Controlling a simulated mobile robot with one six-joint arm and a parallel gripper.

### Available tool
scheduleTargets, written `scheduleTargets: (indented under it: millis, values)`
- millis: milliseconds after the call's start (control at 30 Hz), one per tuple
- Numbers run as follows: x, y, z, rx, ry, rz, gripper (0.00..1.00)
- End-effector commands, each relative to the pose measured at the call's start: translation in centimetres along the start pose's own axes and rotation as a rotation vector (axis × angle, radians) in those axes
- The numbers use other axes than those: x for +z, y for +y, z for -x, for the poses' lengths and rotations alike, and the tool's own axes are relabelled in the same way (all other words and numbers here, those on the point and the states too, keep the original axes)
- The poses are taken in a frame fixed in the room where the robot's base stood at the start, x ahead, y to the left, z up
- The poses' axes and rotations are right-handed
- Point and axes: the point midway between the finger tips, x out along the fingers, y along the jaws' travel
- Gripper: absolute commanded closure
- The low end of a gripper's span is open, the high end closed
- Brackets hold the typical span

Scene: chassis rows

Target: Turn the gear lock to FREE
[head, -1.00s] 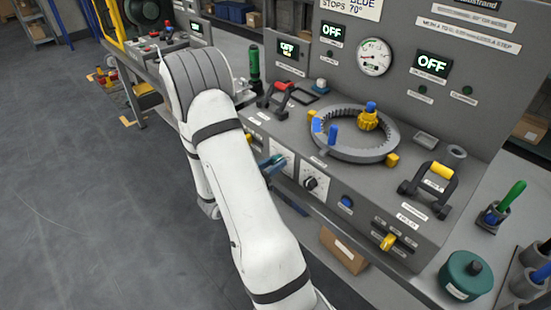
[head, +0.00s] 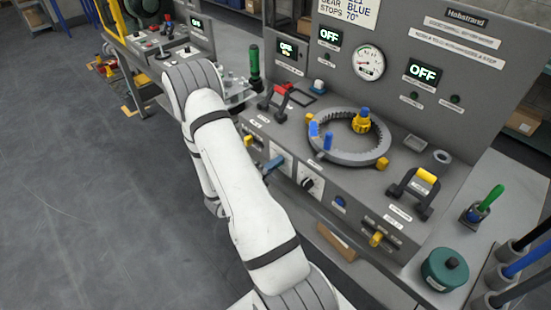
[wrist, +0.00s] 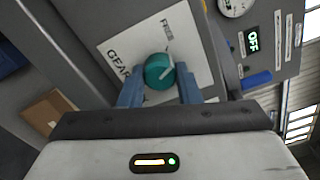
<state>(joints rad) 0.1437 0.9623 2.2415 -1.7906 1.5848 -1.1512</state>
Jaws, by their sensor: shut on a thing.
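The gear lock is a round teal knob (wrist: 158,72) with a pale pointer mark, on a white plate (wrist: 190,50) lettered GEAR and FREE in the wrist view. The mark slants toward the upper right of the knob, and FREE is printed above it. My gripper (wrist: 160,76) has its blue fingers on either side of the knob, shut on it. In the head view my gripper (head: 273,164) is at the white plate (head: 287,165) on the console front; the knob itself is hidden there.
A black knob (head: 308,183) on a white plate sits just right of the gear lock. Above are a toothed ring (head: 352,157) with a yellow gear (head: 361,122) and a red-handled lever (head: 281,91). A brown box (head: 337,242) lies below the console.

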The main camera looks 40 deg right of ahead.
Motion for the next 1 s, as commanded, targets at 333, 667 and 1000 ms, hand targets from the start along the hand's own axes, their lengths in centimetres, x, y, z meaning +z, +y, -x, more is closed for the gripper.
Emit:
scheduleTargets:
  millis: [333, 667, 1000]
  values:
    - [0.19, -0.05, 0.17, 0.004, -0.006, 0.250, 0.93]
    - [0.17, 0.10, 0.19, 0.004, -0.007, 0.359, 0.93]
    - [0.16, 0.17, 0.21, 0.005, -0.008, 0.377, 0.93]
